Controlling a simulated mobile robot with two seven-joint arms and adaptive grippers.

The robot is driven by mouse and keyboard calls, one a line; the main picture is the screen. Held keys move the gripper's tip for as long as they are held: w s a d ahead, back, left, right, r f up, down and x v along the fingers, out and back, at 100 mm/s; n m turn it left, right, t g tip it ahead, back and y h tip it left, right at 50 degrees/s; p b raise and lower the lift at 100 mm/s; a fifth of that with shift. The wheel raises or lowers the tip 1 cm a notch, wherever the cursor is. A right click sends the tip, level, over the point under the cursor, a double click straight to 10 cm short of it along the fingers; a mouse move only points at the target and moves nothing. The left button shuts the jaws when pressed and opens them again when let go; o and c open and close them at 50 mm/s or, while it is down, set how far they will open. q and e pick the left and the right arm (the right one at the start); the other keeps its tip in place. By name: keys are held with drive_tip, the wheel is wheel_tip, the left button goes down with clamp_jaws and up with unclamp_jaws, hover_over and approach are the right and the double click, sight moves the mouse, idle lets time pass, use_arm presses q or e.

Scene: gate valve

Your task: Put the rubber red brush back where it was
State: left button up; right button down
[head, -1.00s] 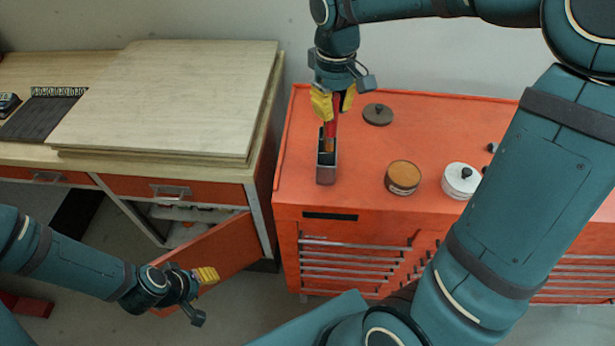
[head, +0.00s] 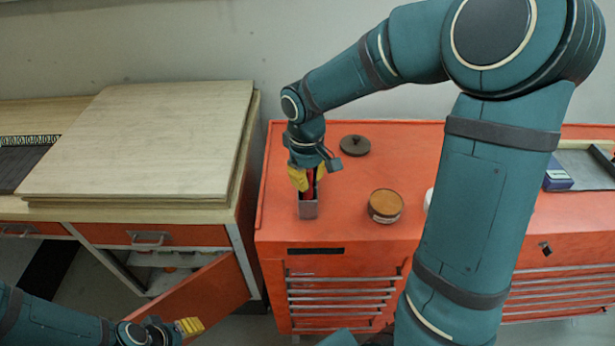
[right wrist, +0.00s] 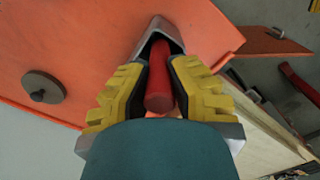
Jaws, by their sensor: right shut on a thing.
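The red brush (right wrist: 159,88) is upright between the yellow fingers of my right gripper (right wrist: 157,95), and its lower part is inside a grey metal holder (right wrist: 160,24). In the head view the holder (head: 308,210) stands near the left front of the red tool cabinet's top. My right gripper (head: 308,182) is low, right above the holder, shut on the brush, and hides most of it. The brush's bristles are hidden. My left gripper (head: 188,327) is at the bottom left, in front of the open cupboard door, too small to tell its opening.
On the red cabinet (head: 270,225) a dark lid (head: 354,145) lies behind, and a round tin with a brown top (head: 385,205) stands to the right. A wooden workbench (head: 140,140) stands left, its orange door (head: 190,300) open. A blue box (head: 557,176) is far right.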

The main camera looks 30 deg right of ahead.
drive_tip(key=shift+r, duration=0.1)
drive_tip(key=c, duration=1.1)
unclamp_jaws()
drive_tip(key=shift+f, duration=0.2)
drive_tip(key=shift+o, duration=0.2)
drive_tip(key=shift+r, duration=0.6)
wheel_tip(320, 180, up, 11)
drive_tip(key=shift+w+a+r+p, duration=0.1)
drive_tip(key=shift+w+r+p, duration=0.05)
drive_tip(key=shift+p, duration=0.55)
